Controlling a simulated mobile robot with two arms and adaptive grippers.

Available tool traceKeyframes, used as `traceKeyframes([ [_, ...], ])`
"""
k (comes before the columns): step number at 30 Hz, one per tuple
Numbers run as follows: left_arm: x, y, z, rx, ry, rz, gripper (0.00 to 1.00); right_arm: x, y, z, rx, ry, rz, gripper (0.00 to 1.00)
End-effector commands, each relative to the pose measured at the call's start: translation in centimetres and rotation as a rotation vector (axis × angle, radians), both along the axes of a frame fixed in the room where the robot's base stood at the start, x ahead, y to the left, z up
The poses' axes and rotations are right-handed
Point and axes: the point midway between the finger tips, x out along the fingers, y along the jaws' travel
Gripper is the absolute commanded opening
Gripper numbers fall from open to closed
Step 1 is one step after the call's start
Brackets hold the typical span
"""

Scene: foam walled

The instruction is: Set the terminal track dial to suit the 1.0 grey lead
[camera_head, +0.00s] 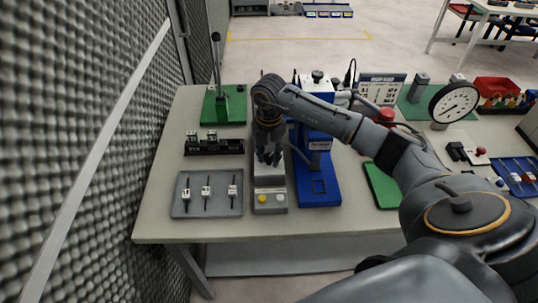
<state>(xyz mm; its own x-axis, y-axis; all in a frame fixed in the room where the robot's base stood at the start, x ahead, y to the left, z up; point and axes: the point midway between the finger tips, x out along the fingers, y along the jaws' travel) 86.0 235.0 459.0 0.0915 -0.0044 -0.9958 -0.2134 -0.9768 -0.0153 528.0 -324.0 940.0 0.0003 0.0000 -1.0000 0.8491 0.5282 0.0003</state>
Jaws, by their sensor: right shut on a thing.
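My right gripper (269,157) points down over a grey unit (270,180) with a yellow and a white button at its front. Its fingers are shut on what seems to be the terminal track dial, which the fingers and wrist hide; its setting cannot be read. A blue press (318,188) stands just right of the grey unit. A grey tray (220,210) at the left front holds three small white pieces with dark leads; I cannot tell which is the 1.0 grey lead. A board with printed rows (380,80) stands at the back. My left gripper is not in view.
A green-based lever tool (232,113) and a black rack (200,148) are on the left, near the foam wall (80,130). A round gauge (454,102), red bin (497,89) and blue tray (512,165) are on the right. My right arm crosses the right half of the bench.

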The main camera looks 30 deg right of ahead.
Motion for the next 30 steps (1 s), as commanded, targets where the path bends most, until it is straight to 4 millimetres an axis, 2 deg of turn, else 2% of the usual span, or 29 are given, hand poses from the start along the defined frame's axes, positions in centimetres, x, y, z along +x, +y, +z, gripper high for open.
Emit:
traceKeyframes([
  [4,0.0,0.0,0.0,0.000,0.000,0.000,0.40,-0.1,0.0,-0.1,0.000,0.002,-0.001,0.00],
  [5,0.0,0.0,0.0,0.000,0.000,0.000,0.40,-0.1,0.0,-0.1,0.000,0.002,-0.001,0.32],
  [8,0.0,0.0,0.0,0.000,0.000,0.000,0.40,0.0,0.0,-0.1,0.000,0.002,0.000,0.53],
  [20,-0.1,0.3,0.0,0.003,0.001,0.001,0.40,0.0,0.0,0.5,0.001,-0.001,0.001,0.54],
  [23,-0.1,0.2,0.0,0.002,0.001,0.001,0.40,0.1,0.0,1.9,0.000,-0.004,0.001,0.54],
  [30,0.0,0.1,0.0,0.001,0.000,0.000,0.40,0.1,0.0,7.0,0.000,-0.004,0.001,0.54],
])
